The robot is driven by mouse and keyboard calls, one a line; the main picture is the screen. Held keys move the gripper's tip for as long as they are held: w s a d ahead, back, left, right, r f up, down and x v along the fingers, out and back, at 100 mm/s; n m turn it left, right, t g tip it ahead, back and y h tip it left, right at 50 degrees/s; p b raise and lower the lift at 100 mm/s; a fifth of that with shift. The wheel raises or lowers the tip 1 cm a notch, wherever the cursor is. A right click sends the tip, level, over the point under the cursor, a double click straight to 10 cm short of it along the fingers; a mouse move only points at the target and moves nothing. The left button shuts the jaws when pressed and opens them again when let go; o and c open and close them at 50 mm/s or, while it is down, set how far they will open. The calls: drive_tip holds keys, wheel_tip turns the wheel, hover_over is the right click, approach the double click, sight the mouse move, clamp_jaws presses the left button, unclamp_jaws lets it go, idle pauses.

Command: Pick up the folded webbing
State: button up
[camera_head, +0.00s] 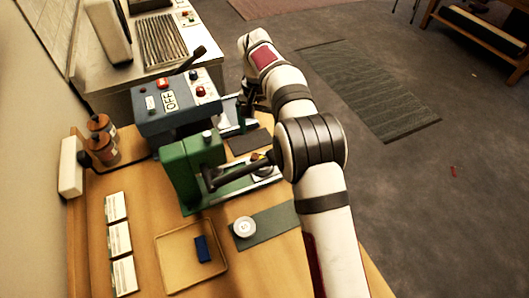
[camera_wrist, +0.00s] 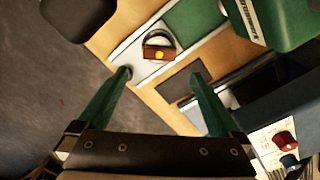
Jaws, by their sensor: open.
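A small brown-red folded piece with a yellow stud, which looks like the folded webbing (camera_wrist: 157,53), lies on the pale plate of the green press. It is by a round metal part in the wrist view. In the head view it shows small and partly covered beside my arm (camera_head: 256,156). My gripper (camera_wrist: 160,76) is open, its two green fingers apart with nothing between them. In the wrist picture the webbing appears just beyond the fingertips; I cannot tell the height gap. In the head view my gripper is mostly hidden behind the wrist and machines.
A wooden tray (camera_head: 164,264) holds a blue block (camera_head: 203,249). A white disc (camera_head: 244,227) lies on a green mat (camera_head: 272,225). Cards and brown bottles line the left.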

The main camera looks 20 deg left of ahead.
drive_tip(key=f, duration=1)
drive_tip(key=shift+w+d+f, duration=0.1)
drive_tip(key=shift+d+f, duration=0.1)
drive_tip(key=shift+f, duration=0.05)
drive_tip(key=shift+r, duration=0.1)
drive_tip(key=c, duration=1.3)
